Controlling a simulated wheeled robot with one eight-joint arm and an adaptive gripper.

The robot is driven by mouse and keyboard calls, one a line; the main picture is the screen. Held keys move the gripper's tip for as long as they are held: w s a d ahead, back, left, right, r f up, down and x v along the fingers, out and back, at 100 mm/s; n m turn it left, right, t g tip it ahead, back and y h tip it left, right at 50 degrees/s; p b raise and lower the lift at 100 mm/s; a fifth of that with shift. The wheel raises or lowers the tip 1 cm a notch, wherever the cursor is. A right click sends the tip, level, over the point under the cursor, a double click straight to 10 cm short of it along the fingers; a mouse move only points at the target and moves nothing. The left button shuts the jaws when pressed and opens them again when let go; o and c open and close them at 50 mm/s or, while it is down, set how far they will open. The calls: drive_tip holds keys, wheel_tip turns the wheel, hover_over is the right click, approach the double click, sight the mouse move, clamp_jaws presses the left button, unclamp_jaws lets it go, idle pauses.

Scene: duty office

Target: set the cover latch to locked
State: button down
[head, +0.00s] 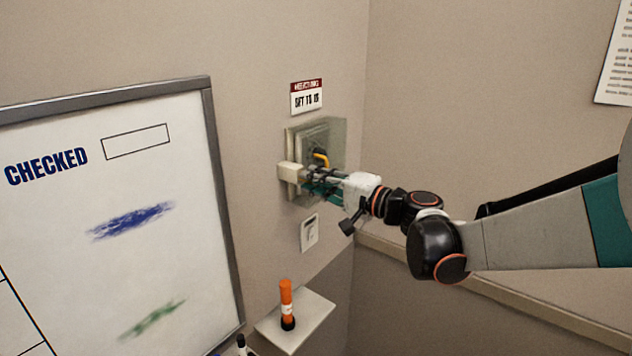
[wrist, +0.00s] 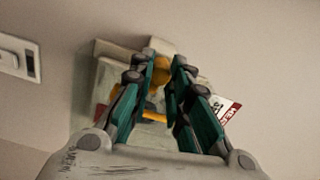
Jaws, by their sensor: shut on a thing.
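A grey box with a clear cover (head: 336,134) is mounted on the wall, near the corner. The cover latch, a cream block (head: 288,173), sticks out at the box's left edge. My gripper (head: 308,173) reaches in from the right, across the box front, with its fingertips at the block. In the wrist view my gripper (wrist: 166,62) has its fingers a small gap apart, with the cream block (wrist: 162,46) at their tips. A yellow-orange handle (head: 321,160) on the box shows behind the fingers, partly hidden. The fingers hide the latch's exact setting.
A red-and-white label (head: 306,96) is above the box and a white switch plate (head: 310,232) below it. A small shelf (head: 314,318) holds an orange marker (head: 287,305). A whiteboard (head: 211,150) hangs left. A rail (head: 480,285) runs along the right wall.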

idle(0.4)
drive_tip(key=c, duration=1.8)
unclamp_jaws()
drive_tip(key=shift+w, duration=0.1)
drive_tip(key=v, duration=1.2)
